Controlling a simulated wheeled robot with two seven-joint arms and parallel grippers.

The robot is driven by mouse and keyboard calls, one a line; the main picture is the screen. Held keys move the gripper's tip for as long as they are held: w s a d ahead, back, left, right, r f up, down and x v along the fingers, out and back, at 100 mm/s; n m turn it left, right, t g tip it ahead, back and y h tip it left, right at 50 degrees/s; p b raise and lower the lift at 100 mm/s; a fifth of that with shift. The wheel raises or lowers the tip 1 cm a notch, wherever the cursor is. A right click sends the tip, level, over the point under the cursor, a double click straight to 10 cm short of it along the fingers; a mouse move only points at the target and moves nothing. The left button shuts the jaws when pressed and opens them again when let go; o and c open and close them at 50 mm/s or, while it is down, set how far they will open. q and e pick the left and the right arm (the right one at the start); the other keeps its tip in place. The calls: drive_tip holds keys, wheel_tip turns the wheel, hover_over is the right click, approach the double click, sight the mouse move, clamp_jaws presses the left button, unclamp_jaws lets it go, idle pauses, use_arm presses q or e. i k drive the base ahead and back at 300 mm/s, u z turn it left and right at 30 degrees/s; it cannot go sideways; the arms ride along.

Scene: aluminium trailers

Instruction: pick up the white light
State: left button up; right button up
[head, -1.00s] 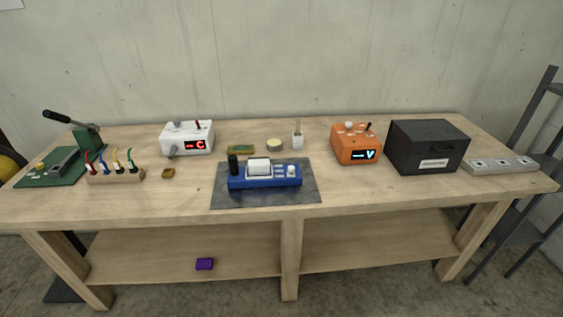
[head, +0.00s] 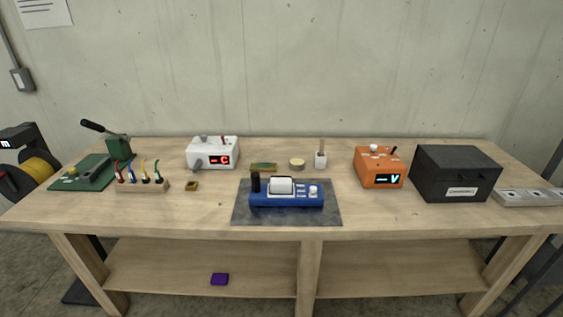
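I cannot tell for sure which thing is the white light. A blue device (head: 288,200) on a dark mat (head: 240,216) holds a white piece (head: 281,186) and has a small white round part (head: 313,189) at its right. A white box (head: 212,153) with a red display stands at the back left. An orange box (head: 379,167) with a white round top part (head: 374,148) stands right of centre. A light grey strip (head: 530,197) with several small squares lies at the far right. Neither of my grippers is in view.
A black lidded case (head: 455,174) stands beside the orange box. A green press (head: 118,148) and a wooden block with coloured leads (head: 142,186) stand at left.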

sight(279, 184)
drive_tip(key=z, duration=2.5)
drive_tip(key=i, duration=1.5)
drive_tip(key=u, duration=2.45)
